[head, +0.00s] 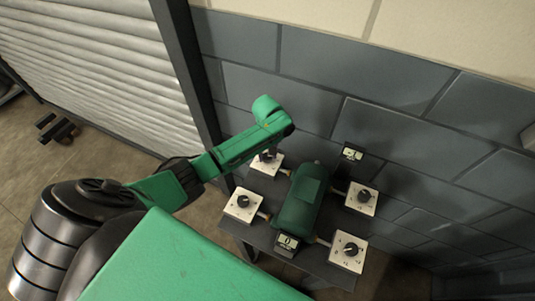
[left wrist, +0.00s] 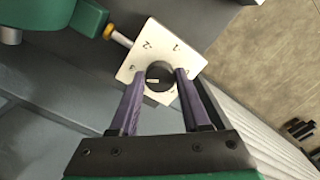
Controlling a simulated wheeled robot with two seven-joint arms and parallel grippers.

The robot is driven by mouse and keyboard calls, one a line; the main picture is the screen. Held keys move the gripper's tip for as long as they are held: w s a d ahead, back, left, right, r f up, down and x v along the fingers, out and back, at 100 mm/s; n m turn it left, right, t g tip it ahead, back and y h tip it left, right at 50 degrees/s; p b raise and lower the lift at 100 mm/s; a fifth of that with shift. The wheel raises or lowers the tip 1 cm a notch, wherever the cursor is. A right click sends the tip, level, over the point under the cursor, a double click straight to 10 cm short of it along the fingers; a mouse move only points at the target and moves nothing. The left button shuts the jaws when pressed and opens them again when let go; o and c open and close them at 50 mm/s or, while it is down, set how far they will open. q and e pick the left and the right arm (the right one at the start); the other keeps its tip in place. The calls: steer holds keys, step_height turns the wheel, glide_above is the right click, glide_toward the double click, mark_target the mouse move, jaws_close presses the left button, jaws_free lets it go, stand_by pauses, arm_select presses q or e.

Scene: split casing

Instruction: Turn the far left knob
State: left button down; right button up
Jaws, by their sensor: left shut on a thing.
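The far left knob is dark and round on a white square plate (head: 268,168), at the back left of a green casing (head: 298,208). My left gripper (head: 266,153) is over it, arm coming in from the left, and it hides much of the knob. In the left wrist view the knob (left wrist: 160,80) sits between the two purple fingers, which are shut on its sides. The white plate (left wrist: 134,62) carries printed marks around the knob. My right gripper is not in view.
Other knobs on white plates stand at near left (head: 243,202), far right (head: 364,196) and near right (head: 350,249). Small displays stand at the near end (head: 288,242) and far end (head: 352,152). All rest on a dark table (head: 318,264) by a grey block wall (head: 390,130).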

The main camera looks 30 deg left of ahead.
mark_target(267, 156)
arm_select(q)
steer(key=shift+w+r, duration=0.1)
steer(key=shift+r, duration=0.05)
steer(key=shift+c, duration=1.8)
jaws_free()
step_height(267, 156, up, 14)
steer(key=shift+r, duration=0.25)
steer(key=shift+f, duration=0.1)
